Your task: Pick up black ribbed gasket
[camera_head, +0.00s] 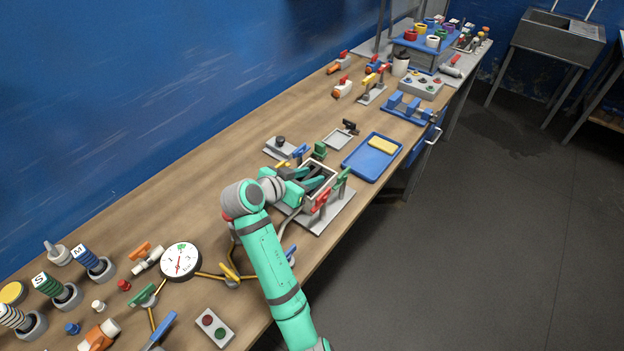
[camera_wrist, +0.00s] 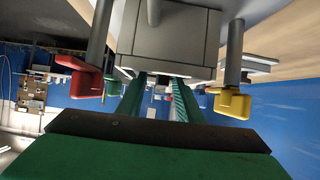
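I cannot clearly make out a black ribbed gasket in either view. Dark parts show inside the grey open-topped box (camera_head: 331,178) on the table, too small to name. My gripper (camera_head: 312,180) is at this box, its green fingers over or in the opening; the exact depth is unclear. In the wrist view the two fingers of my gripper (camera_wrist: 158,84) stand apart with background visible between them, just by the grey box (camera_wrist: 168,35). Nothing shows held between them.
Red handle (camera_head: 321,200) and green handle (camera_head: 342,183) valves stand close to the box; the wrist view shows a red handle (camera_wrist: 85,80) and a yellow handle (camera_wrist: 233,102).

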